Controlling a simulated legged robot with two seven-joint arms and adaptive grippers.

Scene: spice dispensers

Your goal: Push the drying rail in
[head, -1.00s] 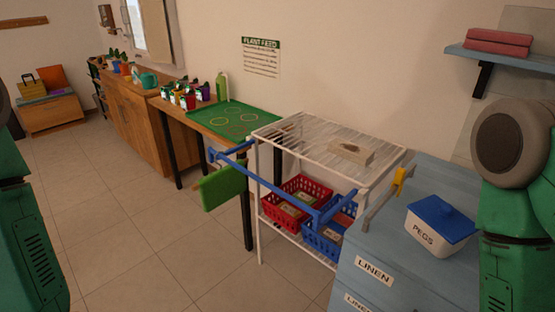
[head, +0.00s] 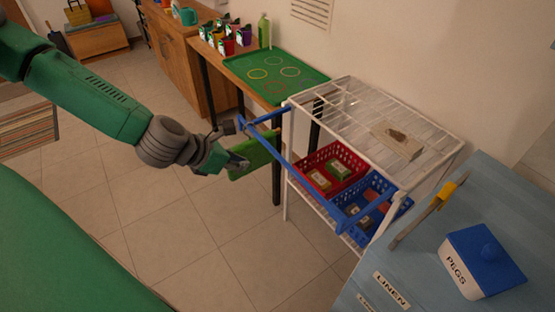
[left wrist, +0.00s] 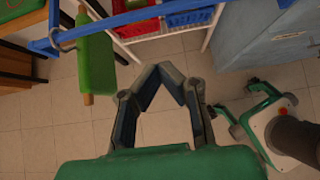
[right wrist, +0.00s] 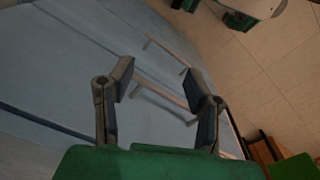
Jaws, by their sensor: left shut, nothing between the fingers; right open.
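The blue drying rail (head: 275,155) sticks out from the white wire rack (head: 287,190) on two side arms. It also crosses the upper left of the left wrist view (left wrist: 110,22). A green cloth-like piece (head: 257,157) hangs at its far-left end. My left gripper (head: 243,164) is shut and empty, on the outer side of the rail. In the head view it overlaps the edge of the green piece; whether they touch is unclear there. In the left wrist view a gap shows between fingers and rail. My right gripper (right wrist: 158,72) is open and empty over the blue cabinet's handles.
A red basket (head: 312,166) and a blue basket (head: 402,207) stand under the rack top. A block (head: 397,142) lies on top. The blue cabinet (head: 440,215) with a pegs box (head: 472,275) is at right. Floor in front is clear.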

